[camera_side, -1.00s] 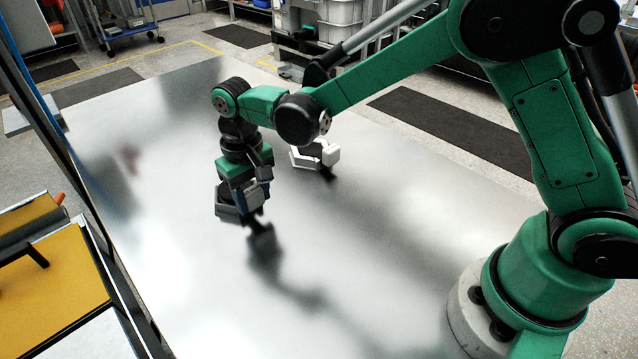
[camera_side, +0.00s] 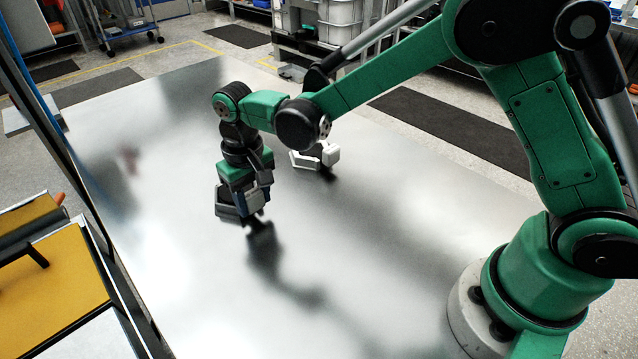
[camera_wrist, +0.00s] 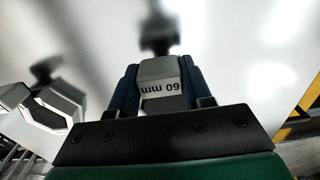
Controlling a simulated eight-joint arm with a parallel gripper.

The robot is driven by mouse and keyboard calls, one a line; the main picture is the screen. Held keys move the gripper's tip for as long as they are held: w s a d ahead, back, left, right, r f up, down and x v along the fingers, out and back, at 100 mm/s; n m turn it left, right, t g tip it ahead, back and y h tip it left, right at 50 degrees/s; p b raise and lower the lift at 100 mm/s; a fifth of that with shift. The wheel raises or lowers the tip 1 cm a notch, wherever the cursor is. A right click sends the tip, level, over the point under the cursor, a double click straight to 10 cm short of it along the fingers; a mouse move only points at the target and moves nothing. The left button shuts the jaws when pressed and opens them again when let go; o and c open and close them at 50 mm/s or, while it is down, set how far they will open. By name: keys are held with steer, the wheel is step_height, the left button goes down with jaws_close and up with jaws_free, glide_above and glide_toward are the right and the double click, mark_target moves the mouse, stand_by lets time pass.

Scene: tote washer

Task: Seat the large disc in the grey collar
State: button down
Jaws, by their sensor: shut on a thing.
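My gripper (camera_side: 245,203) hangs low over the shiny metal table, left of its middle, pointing down. In the wrist view its two blue fingers (camera_wrist: 160,92) are shut on a grey faceted piece (camera_wrist: 158,69) marked "60 mm", upside down. The piece's underside is hidden, so I cannot tell whether it is the large disc. A second, pale grey and white angular piece (camera_side: 305,159) stands apart on the table, behind and right of my gripper. It also shows at the left of the wrist view (camera_wrist: 58,107). I cannot tell for sure whether it is the grey collar.
The metal table (camera_side: 390,240) is otherwise bare, with wide free room around my gripper. Dark patches on it are reflections or shadows. A yellow-topped unit (camera_side: 50,290) and a dark upright frame border the left edge. Shelving and bins (camera_side: 340,22) stand behind on the floor.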

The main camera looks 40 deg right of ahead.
steer(key=shift+f, duration=0.15)
jaws_free()
stand_by(0.4)
steer(key=shift+r, duration=4.55)
steer(key=s+d+r+t, duration=0.2)
steer(key=s+d+t, duration=0.5)
steer(key=s+d, duration=0.4)
steer(key=shift+s+d+r, duration=0.2)
steer(key=shift+s+d, duration=0.05)
steer(key=shift+d, duration=0.25)
